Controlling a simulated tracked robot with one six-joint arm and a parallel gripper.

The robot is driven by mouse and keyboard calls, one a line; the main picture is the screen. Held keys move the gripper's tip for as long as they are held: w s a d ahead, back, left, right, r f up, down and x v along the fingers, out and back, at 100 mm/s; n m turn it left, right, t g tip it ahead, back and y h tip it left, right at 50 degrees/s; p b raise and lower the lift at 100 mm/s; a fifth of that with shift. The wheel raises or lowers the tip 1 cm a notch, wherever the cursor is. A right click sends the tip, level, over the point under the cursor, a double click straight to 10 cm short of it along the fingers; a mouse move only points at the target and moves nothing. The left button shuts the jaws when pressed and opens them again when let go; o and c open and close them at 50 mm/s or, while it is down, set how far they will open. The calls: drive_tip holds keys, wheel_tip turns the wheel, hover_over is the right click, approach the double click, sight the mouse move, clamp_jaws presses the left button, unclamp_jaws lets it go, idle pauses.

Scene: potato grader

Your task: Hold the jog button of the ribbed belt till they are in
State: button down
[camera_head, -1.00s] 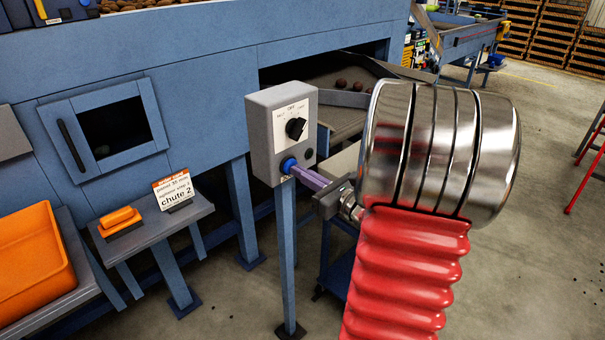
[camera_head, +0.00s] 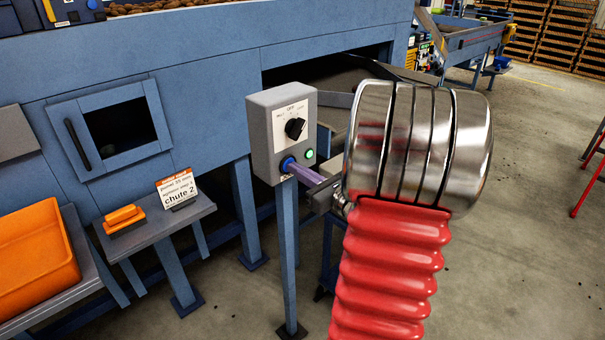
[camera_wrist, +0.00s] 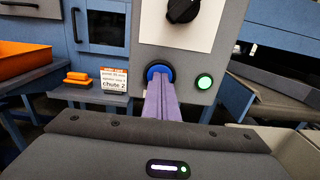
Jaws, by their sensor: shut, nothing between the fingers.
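A grey control box (camera_head: 262,135) stands on a blue post in the head view. It carries a black selector knob (camera_head: 295,128), a blue button (camera_head: 287,163) and a lit green lamp (camera_head: 309,154). My gripper (camera_head: 293,167) is shut and empty, its purple fingers reaching to the blue button. In the wrist view the fingertips meet the lower part of the blue button (camera_wrist: 160,70), covering some of it; the green lamp (camera_wrist: 204,82) glows beside it. Behind the box, a dark belt surface (camera_head: 335,83) shows in the machine's opening, partly hidden by my arm. I see no potatoes on it.
An orange crate (camera_head: 30,255) stands at the left. A small shelf (camera_head: 158,224) holds an orange object (camera_head: 123,217) and a "chute 2" card (camera_head: 178,188). Brown crates (camera_head: 560,35) are stacked at the back right. Floor is open at the right.

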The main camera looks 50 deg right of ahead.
drive_tip(key=shift+w+a+r, duration=0.15)
drive_tip(key=shift+w+r, duration=0.1)
drive_tip(key=shift+w, duration=0.15)
idle(1.2)
drive_tip(key=s, duration=1.4)
drive_tip(key=shift+s+a+f, duration=0.2)
drive_tip(key=shift+s+f, duration=0.1)
drive_tip(key=shift+s, duration=0.05)
idle(2.0)
